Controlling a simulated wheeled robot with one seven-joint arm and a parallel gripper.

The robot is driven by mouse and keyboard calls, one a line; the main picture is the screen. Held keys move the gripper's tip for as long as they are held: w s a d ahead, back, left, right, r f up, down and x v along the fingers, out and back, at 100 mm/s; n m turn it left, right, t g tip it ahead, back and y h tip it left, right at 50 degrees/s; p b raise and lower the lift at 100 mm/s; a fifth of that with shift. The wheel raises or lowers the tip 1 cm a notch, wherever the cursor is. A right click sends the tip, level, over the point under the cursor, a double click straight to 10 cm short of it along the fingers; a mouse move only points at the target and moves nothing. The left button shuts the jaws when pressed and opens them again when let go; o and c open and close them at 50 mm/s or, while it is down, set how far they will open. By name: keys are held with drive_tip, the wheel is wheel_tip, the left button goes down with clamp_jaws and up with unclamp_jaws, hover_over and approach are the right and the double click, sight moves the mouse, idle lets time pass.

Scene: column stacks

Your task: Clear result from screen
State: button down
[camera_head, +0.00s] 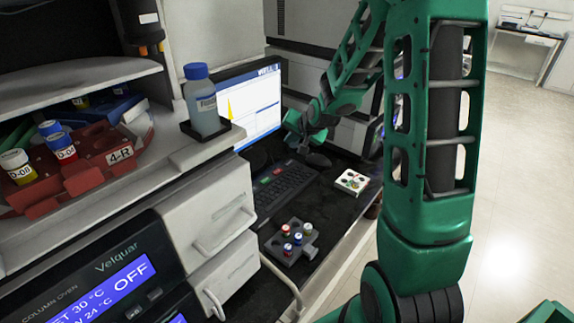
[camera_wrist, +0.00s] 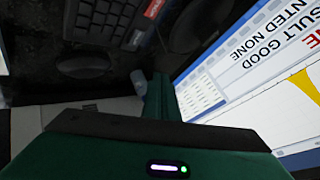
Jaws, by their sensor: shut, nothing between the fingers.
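The monitor screen (camera_head: 252,105) stands at the back of the bench and shows a chart with a yellow peak. In the wrist view the screen (camera_wrist: 255,75) fills the right side, tilted, with the words "SULT GOOD" and "NTED NONE" readable. The black keyboard (camera_head: 284,190) lies in front of the monitor; in the wrist view the keyboard (camera_wrist: 100,18) is at the top left, with a red labelled key (camera_wrist: 154,9). My gripper (camera_head: 303,142) is shut and empty, to the right of the screen and above the bench; its fingers (camera_wrist: 155,88) point away from the wrist camera beside the screen edge.
A dark mouse (camera_head: 318,160) lies below my gripper. A small rack with capped vials (camera_head: 290,243) and a white tray (camera_head: 351,182) sit on the black bench. A blue-capped bottle (camera_head: 202,100) stands on the shelf edge at left. The column oven (camera_head: 110,275) reads OFF.

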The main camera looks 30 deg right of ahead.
hover_over(290, 166)
drive_tip(key=shift+f, duration=3.25)
drive_tip(key=shift+f, duration=0.8)
drive_tip(key=shift+r, duration=0.1)
drive_tip(key=shift+d+r, duration=0.1)
drive_tip(key=shift+r, duration=0.7)
drive_tip(key=shift+r, duration=2.5)
drive_tip(key=shift+s, duration=0.15)
drive_tip(key=s+r+n+g, duration=0.1)
drive_tip(key=s+r+g, duration=0.2)
drive_tip(key=s, duration=1.1)
drive_tip(key=s+r+n+g, duration=0.1)
drive_tip(key=s+r+g, duration=0.2)
drive_tip(key=s, duration=1.1)
drive_tip(key=s+r+n+g, duration=0.1)
drive_tip(key=s+r+g, duration=0.1)
drive_tip(key=s, duration=1.2)
drive_tip(key=shift+r+g+y, duration=0.3)
drive_tip(key=shift+r+g, duration=0.1)
drive_tip(key=shift+g, duration=0.2)
